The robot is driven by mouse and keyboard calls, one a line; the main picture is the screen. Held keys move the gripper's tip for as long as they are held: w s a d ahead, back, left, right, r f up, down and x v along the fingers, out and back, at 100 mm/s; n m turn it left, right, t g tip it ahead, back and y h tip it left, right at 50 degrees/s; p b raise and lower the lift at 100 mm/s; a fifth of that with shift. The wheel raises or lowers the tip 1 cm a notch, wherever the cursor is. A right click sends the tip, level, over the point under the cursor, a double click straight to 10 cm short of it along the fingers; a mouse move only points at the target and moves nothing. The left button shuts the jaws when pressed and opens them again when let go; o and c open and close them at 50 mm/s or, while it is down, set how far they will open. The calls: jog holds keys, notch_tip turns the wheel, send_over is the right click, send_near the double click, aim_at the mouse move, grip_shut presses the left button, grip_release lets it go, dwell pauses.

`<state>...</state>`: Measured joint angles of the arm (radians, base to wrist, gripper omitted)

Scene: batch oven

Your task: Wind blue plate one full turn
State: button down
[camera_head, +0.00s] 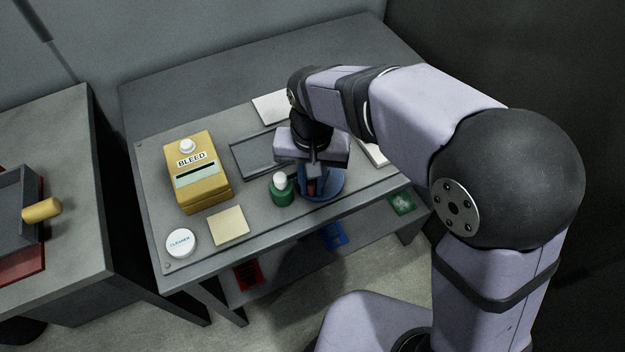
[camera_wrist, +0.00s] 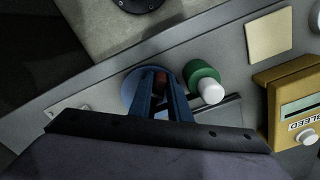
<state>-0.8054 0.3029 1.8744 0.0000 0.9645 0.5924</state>
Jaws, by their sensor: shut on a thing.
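The blue plate (camera_head: 328,190) is a round disc near the front edge of the grey table, right of centre in the head view. It also shows in the wrist view (camera_wrist: 130,88), partly hidden behind my fingers. My gripper (camera_head: 312,184) points down over the plate. In the wrist view my gripper (camera_wrist: 156,82) has its fingers closed on a small reddish-brown part at the middle of the plate. That part is mostly hidden between the fingers, so its shape cannot be told.
A green base with a white knob (camera_head: 281,189) stands close left of the plate. A yellow BLEED box (camera_head: 196,175), a cream pad (camera_head: 228,226) and a white round CLEANER lid (camera_head: 181,243) lie further left. A dark rectangular frame (camera_head: 246,157) lies behind.

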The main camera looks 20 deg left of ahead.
jog(key=shift+a+r+m, duration=0.1)
jog(key=shift+m, duration=0.2)
jog(key=shift+w+a+m+p, duration=0.1)
jog(key=shift+a+m+p, duration=0.25)
jog(key=shift+m+p, duration=0.55)
jog(key=shift+w+a+m+p, duration=0.1)
jog(key=shift+a+m+p, duration=0.35)
jog(key=shift+m, duration=0.65)
jog(key=shift+w+a+m+p, duration=0.25)
jog(key=shift+m+p, duration=0.25)
jog(key=shift+m, duration=0.4)
jog(key=shift+w+a+m+p, duration=0.2)
jog(key=shift+m+p, duration=0.25)
jog(key=shift+m, duration=0.75)
jog(key=c, duration=1.7)
grip_release()
jog(key=shift+o, duration=0.2)
jog(key=shift+r, duration=0.1)
notch_tip(320, 180, up, 7)
jog(key=shift+b, duration=0.45)
